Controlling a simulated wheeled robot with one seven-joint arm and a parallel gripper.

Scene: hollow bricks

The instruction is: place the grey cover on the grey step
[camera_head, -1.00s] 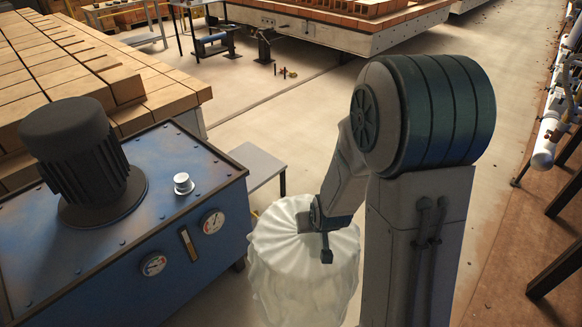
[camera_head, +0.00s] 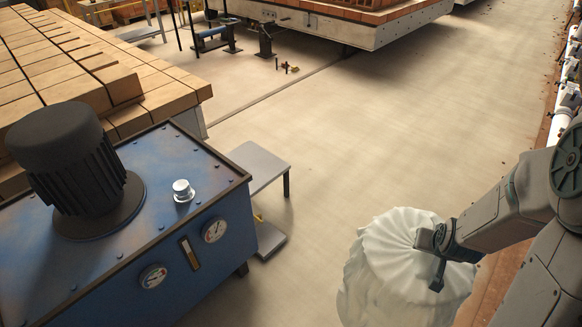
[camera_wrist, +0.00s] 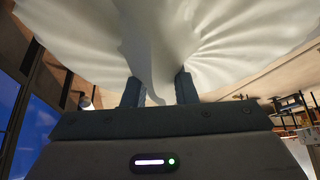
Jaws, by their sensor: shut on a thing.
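The cover (camera_head: 402,262) is a pale, off-white pleated cloth shape, gathered at the top and hanging down in loose folds. My gripper (camera_head: 434,258) is shut on its gathered top and holds it at the lower right of the head view. In the wrist view the cover (camera_wrist: 225,38) fills the upper part, with cloth between my two fingers (camera_wrist: 158,88). The grey step (camera_head: 256,166) has a flat upper tread and a lower tread (camera_head: 268,238), beside the blue tank. The step is bare and stands apart from the cover, to its left. The cover's lower end is cut off by the frame.
The blue tank (camera_head: 110,235) with a black motor (camera_head: 70,160), gauges and a silver cap (camera_head: 183,190) stands left of the step. Stacked bricks (camera_head: 90,70) lie behind it. Open floor (camera_head: 380,130) lies right of the step. White pipes (camera_head: 565,110) run along the right edge.

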